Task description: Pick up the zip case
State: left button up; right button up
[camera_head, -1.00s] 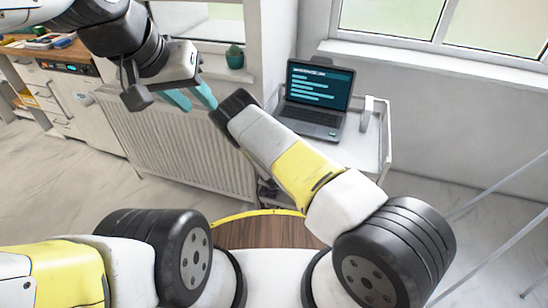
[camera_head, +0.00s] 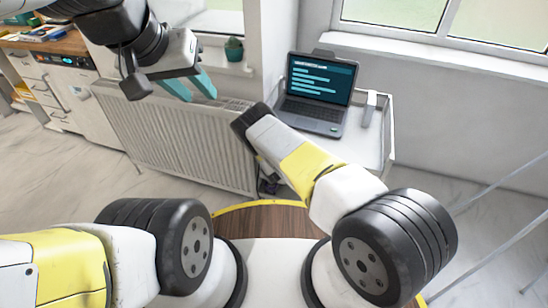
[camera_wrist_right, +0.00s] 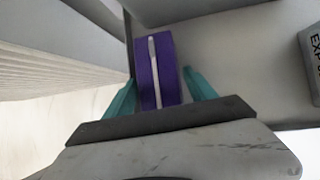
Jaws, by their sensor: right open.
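The zip case (camera_wrist_right: 155,70) is purple with a pale zip strip along its middle, seen in the right wrist view on a pale grey surface. My right gripper (camera_wrist_right: 159,78) is open, its teal fingers one on each side of the case's near part; whether they touch it I cannot tell. In the head view the case and my right gripper are hidden behind my right arm. My left gripper (camera_head: 189,87) is open and empty, raised in front of the radiator at upper left.
A white cart (camera_head: 372,150) carries an open laptop (camera_head: 318,92) and a small upright grey-white item (camera_head: 370,108). In the right wrist view a grey box with dark lettering (camera_wrist_right: 312,60) lies at the right. A radiator (camera_head: 180,140) stands left of the cart.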

jog(key=shift+w+f, duration=0.1)
jog(key=shift+f, duration=0.05)
jog(key=c, duration=1)
jog(key=shift+c, duration=0.4)
